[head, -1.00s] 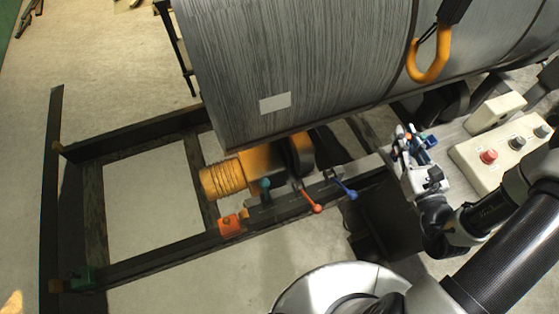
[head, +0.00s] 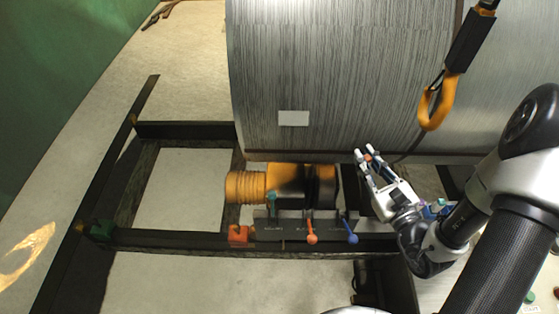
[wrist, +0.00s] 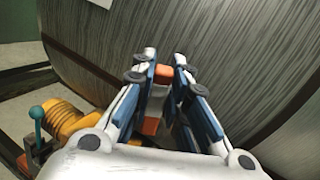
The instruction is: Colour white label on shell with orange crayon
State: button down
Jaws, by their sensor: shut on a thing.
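The white label (head: 293,118) is a small plain rectangle low on the grey, streaked shell (head: 330,60) in the head view. A corner of the label (wrist: 101,3) shows at the top edge of the wrist view. My gripper (head: 364,158) is to the right of the label and lower, in front of the shell's lower edge. In the wrist view my gripper (wrist: 162,72) is shut on the orange crayon (wrist: 151,125), which sits between the fingers. The crayon's tip is hard to make out. The label looks white, with no orange on it.
Below the shell are an orange motor (head: 247,187) and a bank of levers with teal, red (head: 312,238) and blue (head: 352,238) knobs. A dark frame (head: 180,131) extends left. An orange hook (head: 436,108) hangs at the upper right.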

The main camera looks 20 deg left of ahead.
jog(key=s+a+r+n+g+y+b, duration=0.2)
jog(key=s+a+n+y+b, duration=0.1)
jog(key=a+n, duration=0.4)
jog(key=s+a+r+n+g+y+b, duration=0.3)
jog(key=s+a+n, duration=0.15)
jog(key=a, duration=0.45)
jog(key=s+a+r+n+g+y+b, duration=0.2)
jog(key=a+n, duration=0.5)
jog(key=a, duration=0.1)
jog(key=shift+w+a+f, duration=0.1)
jog(key=shift+w+a, duration=0.1)
jog(key=shift+w, duration=0.65)
jog(key=shift+w+a+r, duration=0.1)
jog(key=shift+w+a, duration=0.1)
jog(key=shift+w, duration=0.7)
jog(key=shift+w+a+f, duration=0.1)
jog(key=shift+w+a, duration=0.1)
jog(key=shift+w, duration=0.65)
jog(key=shift+w+a+f, duration=0.1)
jog(key=shift+w+a, duration=0.1)
jog(key=shift+w, duration=0.5)
jog(key=shift+d, duration=0.1)
